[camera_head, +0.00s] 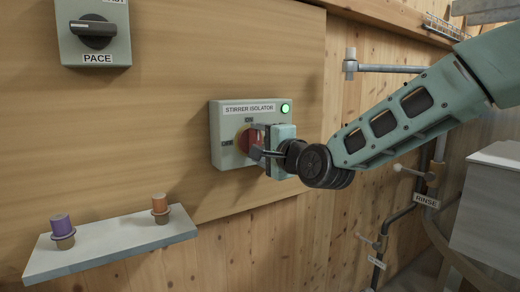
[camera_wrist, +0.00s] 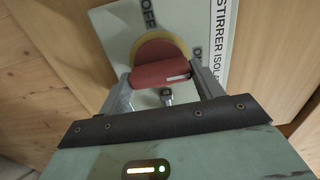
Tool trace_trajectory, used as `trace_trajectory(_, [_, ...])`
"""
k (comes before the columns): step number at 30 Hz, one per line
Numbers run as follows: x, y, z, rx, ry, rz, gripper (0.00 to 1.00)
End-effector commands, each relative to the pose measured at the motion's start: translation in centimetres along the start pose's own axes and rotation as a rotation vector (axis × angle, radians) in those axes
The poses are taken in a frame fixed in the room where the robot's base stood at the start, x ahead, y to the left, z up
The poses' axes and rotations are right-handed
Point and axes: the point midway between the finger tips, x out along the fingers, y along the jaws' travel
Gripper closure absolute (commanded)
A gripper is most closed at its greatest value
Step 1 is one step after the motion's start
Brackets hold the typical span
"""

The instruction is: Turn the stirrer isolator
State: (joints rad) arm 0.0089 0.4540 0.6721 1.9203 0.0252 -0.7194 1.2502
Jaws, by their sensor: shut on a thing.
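The stirrer isolator (camera_head: 222,150) is a pale grey box on the wooden panel, labelled STIRRER ISOLATOR, with a green light (camera_head: 285,108) lit at its upper right. Its red rotary handle (camera_head: 245,140) sits on a yellow disc; in the wrist view the handle (camera_wrist: 160,74) lies between my two fingers. My gripper (camera_head: 262,144) is at the box front and shut on the handle, hiding part of it in the head view. In the wrist view my gripper (camera_wrist: 163,85) has a finger at each end of the handle. A white mark shows near the handle's right end, and OFF is readable on the box.
A PACE knob box (camera_head: 93,32) is at upper left. A shelf (camera_head: 110,246) at lower left holds a purple plug (camera_head: 61,226) and an orange plug (camera_head: 160,204). Pipes with valves, one labelled RINSE (camera_head: 426,201), and a grey metal box (camera_head: 490,210) are at right.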

Motion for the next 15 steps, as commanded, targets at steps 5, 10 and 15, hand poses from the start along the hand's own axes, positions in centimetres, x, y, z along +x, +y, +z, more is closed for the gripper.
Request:
trace_trajectory(5, [0.01, 0.06, -0.05, 0.033, 0.001, 0.0, 0.57])
trace_trajectory(10, [0.01, 0.03, -0.05, 0.042, 0.001, 0.001, 0.57])
trace_trajectory(15, [0.01, 0.03, -0.05, 0.043, 0.001, 0.001, 0.57])
